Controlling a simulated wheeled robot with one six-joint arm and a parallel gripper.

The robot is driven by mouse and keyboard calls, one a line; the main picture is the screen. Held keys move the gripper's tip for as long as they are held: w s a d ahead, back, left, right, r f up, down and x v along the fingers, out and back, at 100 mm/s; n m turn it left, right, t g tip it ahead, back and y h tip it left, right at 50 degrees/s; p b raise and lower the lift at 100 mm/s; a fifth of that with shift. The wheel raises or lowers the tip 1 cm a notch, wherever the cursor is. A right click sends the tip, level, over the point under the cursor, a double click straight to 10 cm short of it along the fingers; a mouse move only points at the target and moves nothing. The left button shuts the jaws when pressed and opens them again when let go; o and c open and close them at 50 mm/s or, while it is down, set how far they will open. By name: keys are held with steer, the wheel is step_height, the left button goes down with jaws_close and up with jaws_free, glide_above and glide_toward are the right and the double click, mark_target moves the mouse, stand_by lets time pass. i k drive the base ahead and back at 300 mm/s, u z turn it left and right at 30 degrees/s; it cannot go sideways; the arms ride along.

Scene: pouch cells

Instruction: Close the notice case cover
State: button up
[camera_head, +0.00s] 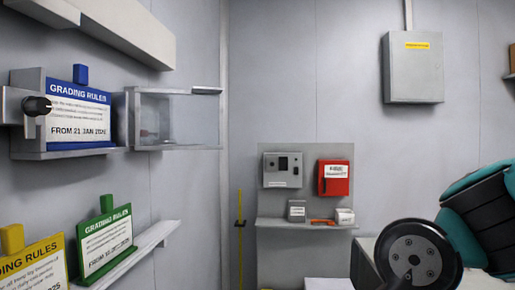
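The notice case (80,152) is on the left wall. It holds a blue board (79,115) headed "GRADING RULES" and "FROM 21 JAN 2026". A clear framed panel (178,120), apparently the case cover, stands open at the right of the board, and the board's front is uncovered. A black knob (38,105) on a grey block is at the case's left end. My gripper is not in view. Only a round dark end of my arm and a teal arm part show at the lower right, well away from the case.
Green (105,243) and yellow (34,268) boards stand on a lower shelf (134,254). A long light box (120,28) is above the case. On the back wall are a grey cabinet (413,75), a red box (335,178) and a small shelf (305,224). Open space lies mid-room.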

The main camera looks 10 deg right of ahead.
mark_target(195, 90)
steer(key=z, duration=0.05)
steer(key=k, duration=0.4)
steer(key=z, duration=1.2)
steer(key=i, duration=1.7)
steer(key=u, duration=1.25)
steer(key=i, duration=0.7)
steer(key=u, duration=0.7)
